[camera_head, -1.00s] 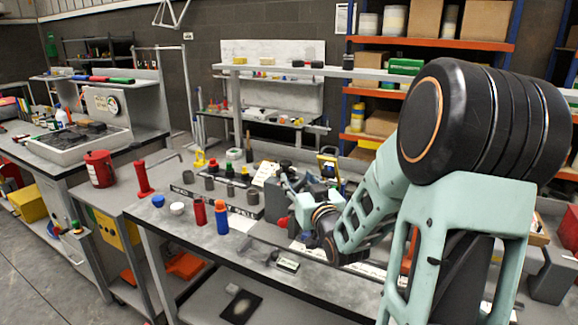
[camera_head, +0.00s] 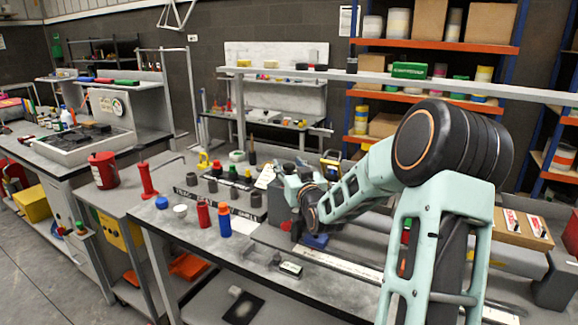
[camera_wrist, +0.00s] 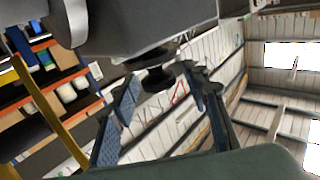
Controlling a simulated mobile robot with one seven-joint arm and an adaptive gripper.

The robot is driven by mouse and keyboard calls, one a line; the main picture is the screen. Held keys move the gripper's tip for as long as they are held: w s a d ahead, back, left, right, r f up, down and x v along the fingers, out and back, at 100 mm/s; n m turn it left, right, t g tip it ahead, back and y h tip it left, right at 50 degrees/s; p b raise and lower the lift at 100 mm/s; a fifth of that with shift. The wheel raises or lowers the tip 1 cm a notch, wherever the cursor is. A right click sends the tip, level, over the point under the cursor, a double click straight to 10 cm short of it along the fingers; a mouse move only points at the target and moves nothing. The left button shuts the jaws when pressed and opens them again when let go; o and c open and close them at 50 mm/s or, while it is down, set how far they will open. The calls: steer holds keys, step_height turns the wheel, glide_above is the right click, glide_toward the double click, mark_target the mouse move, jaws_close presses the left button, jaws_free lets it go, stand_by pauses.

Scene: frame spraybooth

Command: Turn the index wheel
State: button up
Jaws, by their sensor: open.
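In the wrist view a dark round knob (camera_wrist: 158,80), which may be the index wheel, hangs on a short neck under a large grey body (camera_wrist: 140,28). My gripper (camera_wrist: 161,74) is open, with one blue-padded finger on each side of the knob. I cannot tell whether either finger touches it. In the head view my gripper (camera_head: 292,186) is small and partly hidden by my wrist, beside a grey block (camera_head: 279,198) on the bench. The knob cannot be made out there.
The bench (camera_head: 318,288) carries a red bottle (camera_head: 203,214), a blue-and-orange bottle (camera_head: 224,220) and dark cylinders in a labelled rack (camera_head: 245,206), left of my arm. A long shelf rail (camera_head: 450,86) crosses behind my arm.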

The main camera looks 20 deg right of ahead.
steer(key=c, duration=1.1)
steer(key=shift+a+f+m+h+b, duration=0.15)
steer(key=shift+m+h+b, duration=0.15)
steer(key=shift+h+b, duration=0.35)
